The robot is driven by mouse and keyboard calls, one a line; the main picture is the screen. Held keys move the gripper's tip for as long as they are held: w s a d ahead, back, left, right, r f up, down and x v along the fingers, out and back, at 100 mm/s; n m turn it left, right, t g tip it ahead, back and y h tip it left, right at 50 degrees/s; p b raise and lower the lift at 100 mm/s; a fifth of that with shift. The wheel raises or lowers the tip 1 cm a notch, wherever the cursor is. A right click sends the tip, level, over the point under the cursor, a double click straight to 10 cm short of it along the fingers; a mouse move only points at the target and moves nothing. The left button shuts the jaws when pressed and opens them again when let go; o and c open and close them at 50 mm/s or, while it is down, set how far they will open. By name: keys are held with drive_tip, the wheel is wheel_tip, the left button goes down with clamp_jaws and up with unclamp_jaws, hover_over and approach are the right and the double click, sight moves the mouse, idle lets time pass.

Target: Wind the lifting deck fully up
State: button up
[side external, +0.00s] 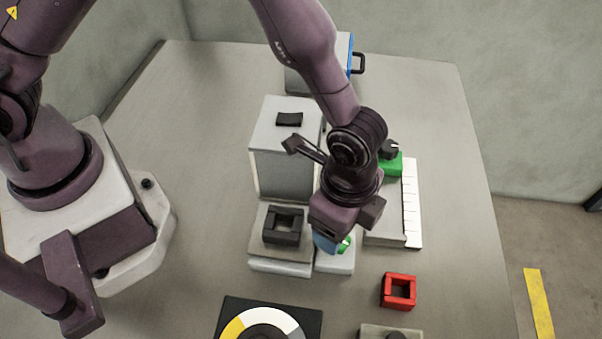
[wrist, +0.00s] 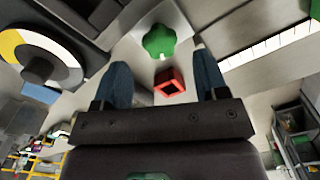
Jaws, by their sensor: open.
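The lifting deck appears to be the grey platform (side external: 258,250) in front of a tall grey housing (side external: 285,170); a black square frame (side external: 284,226) sits on it. A lobed green knob (side external: 344,244) is on the low light block (side external: 336,263) right of the deck, partly hidden by my gripper (side external: 334,244). In the wrist view the green knob (wrist: 159,42) lies ahead of my gripper (wrist: 160,60), between the lines of its two blue fingers. The fingers are apart with nothing held. I cannot tell whether they straddle the knob.
A red square frame (side external: 398,291) stands on the table to the right. A white marked strip (side external: 411,204) and a green block (side external: 391,164) are behind it. A dial with yellow and white segments (side external: 240,328) is at the front.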

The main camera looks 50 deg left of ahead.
wheel_tip(320, 180, down, 4)
drive_tip(key=shift+s+r, duration=0.1)
drive_tip(key=shift+r, duration=0.05)
drive_tip(key=shift+f+n, duration=0.25)
drive_tip(key=shift+n, duration=0.15)
drive_tip(key=n, duration=0.5)
drive_tip(key=shift+n, duration=0.4)
drive_tip(key=n, duration=0.3)
drive_tip(key=shift+r+n, duration=0.2)
drive_tip(key=shift+n, duration=0.5)
wheel_tip(320, 180, up, 12)
drive_tip(key=s+a+m+t, duration=0.1)
drive_tip(key=s+a+m+t+h, duration=0.1)
drive_tip(key=a+m, duration=0.1)
drive_tip(key=a+f+m+t+h, duration=0.1)
drive_tip(key=a, duration=0.1)
drive_tip(key=shift+s+a+m, duration=0.2)
drive_tip(key=shift+s+m, duration=0.2)
drive_tip(key=shift+s+d+r, duration=0.2)
drive_tip(key=shift+r, duration=0.2)
drive_tip(key=shift+s+d, duration=0.15)
drive_tip(key=shift+d, duration=0.05)
